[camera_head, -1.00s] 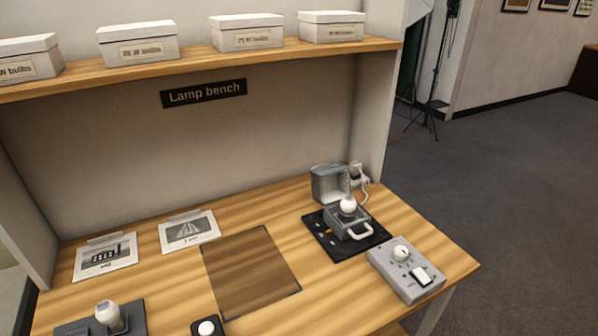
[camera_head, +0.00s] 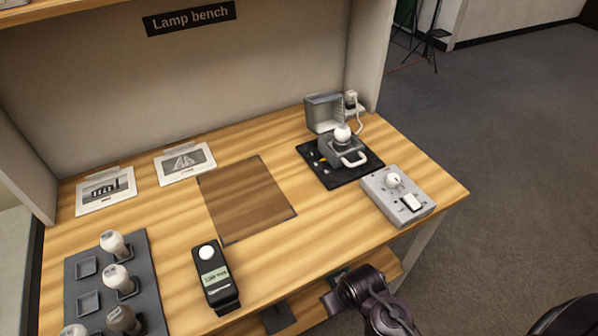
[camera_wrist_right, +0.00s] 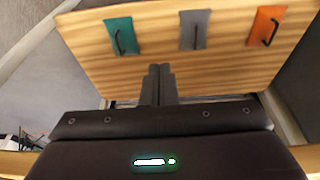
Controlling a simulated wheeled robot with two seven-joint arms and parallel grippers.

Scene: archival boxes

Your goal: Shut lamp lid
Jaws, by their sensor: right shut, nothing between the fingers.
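The lamp (camera_head: 340,150) stands on a black mat (camera_head: 368,172) at the back right of the bench. Its grey box-like lid (camera_head: 322,112) stands open at the back, and a white bulb (camera_head: 342,132) shows uncovered in front of it. A pale handle (camera_head: 354,160) sticks out at the front of the base. My right arm (camera_head: 370,298) comes in at the bottom, in front of the bench and well short of the lamp. In the right wrist view my right gripper (camera_wrist_right: 160,70) is shut and empty. My left gripper is not in view.
A grey control box (camera_head: 398,195) with a knob is right of the lamp. A black meter (camera_head: 217,276) and a bulb tray (camera_head: 84,268) stand at the left front.

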